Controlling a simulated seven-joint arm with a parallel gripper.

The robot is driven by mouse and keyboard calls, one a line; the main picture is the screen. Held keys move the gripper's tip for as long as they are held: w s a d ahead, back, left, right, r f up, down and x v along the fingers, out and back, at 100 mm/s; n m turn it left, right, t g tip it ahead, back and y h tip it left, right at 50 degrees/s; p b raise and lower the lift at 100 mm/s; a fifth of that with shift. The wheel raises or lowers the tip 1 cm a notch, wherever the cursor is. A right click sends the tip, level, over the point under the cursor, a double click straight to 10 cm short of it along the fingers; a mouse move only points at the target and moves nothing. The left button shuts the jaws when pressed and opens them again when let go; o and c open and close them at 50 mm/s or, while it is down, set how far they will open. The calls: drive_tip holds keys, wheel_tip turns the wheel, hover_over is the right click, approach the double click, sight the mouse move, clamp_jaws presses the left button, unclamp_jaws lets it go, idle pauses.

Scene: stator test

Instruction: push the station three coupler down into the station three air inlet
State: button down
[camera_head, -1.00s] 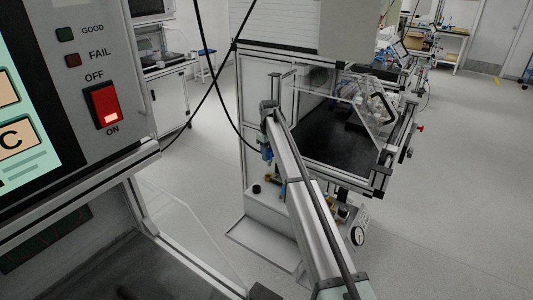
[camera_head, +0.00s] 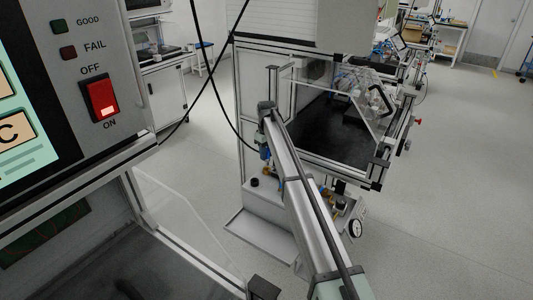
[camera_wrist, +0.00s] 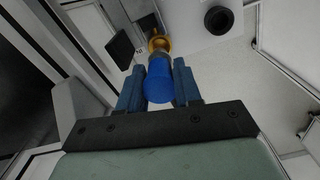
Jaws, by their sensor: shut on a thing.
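My gripper (camera_wrist: 159,88) is shut on the blue coupler (camera_wrist: 159,80), with one blue jaw on each side of it in the wrist view. The brass air inlet (camera_wrist: 159,43) shows just beyond the coupler's far end. The coupler's end overlaps the brass ring in this view, and I cannot tell whether it touches or sits in it. In the head view my gripper (camera_head: 265,153) hangs down at the left side of the far station, just above its light base box. The coupler is too small to make out clearly there.
A black round knob (camera_wrist: 218,20) and a black square part (camera_wrist: 120,48) flank the inlet. The station's enclosure (camera_head: 335,125) stands right behind my arm. Black cables hang left of the gripper.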

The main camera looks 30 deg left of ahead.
drive_tip(key=shift+f, duration=2.15)
idle(1.2)
drive_tip(key=c, duration=0.7)
unclamp_jaws()
wheel_tip(320, 180, up, 14)
drive_tip(key=shift+f, duration=0.1)
drive_tip(key=shift+d, duration=0.1)
